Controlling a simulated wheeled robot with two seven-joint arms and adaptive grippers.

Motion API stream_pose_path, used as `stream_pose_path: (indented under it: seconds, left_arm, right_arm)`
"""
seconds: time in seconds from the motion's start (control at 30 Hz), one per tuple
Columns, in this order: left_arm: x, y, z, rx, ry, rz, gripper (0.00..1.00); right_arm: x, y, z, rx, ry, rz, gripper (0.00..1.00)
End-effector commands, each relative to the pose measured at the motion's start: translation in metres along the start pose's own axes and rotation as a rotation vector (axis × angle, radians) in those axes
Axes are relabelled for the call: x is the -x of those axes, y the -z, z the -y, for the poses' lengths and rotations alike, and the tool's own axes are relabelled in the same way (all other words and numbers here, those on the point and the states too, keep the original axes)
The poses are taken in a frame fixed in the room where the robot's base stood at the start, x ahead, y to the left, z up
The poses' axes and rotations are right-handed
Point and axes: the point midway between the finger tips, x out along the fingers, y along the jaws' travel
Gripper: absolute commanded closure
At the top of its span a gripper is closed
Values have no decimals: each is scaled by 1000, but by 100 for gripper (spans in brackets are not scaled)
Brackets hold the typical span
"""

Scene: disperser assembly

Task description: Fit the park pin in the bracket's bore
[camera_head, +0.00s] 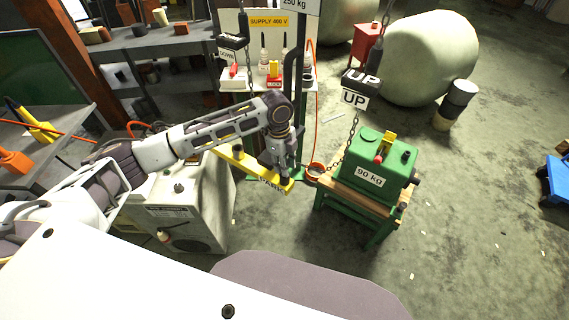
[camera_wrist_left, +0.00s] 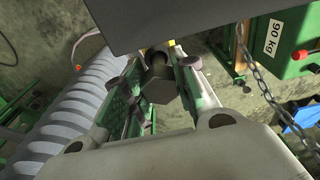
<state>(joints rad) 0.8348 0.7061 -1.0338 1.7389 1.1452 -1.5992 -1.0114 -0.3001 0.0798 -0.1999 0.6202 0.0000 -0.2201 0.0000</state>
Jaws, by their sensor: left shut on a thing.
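The yellow bracket (camera_head: 238,159) marked PARK juts out over the floor between the pale cabinet and the green stand. My left gripper (camera_head: 277,170) points down over the bracket's outer end. In the left wrist view, its fingers (camera_wrist_left: 160,80) are shut on a dark, faceted piece, seemingly the park pin (camera_wrist_left: 157,82). A bit of yellow shows just beyond it. The bore and the pin's lower end are hidden by the gripper, so I cannot tell whether the pin is in the bore. My right gripper is out of view.
A green 90 kg block (camera_head: 372,158) sits on a wood-topped green stand (camera_head: 342,192) to the right, with a chain beside it. UP (camera_head: 355,98) and DOWN (camera_head: 230,57) pendants hang nearby. The pale cabinet (camera_head: 185,213) stands left. Floor at right is mostly clear.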

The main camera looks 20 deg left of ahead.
Motion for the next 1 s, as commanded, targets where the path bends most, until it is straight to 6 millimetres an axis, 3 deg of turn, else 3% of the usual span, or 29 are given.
stream_pose_path:
  seconds: [0.77, 0.8, 1.0]
  left_arm:
    - [-11, -1, 0, 0, 1, 0, 100]
    - [-11, -1, 0, 0, 1, 0, 69]
    - [-11, -1, 0, 0, 1, 0, 47]
  right_arm:
    - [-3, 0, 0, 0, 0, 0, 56]
    - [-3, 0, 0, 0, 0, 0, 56]
    - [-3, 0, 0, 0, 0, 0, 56]
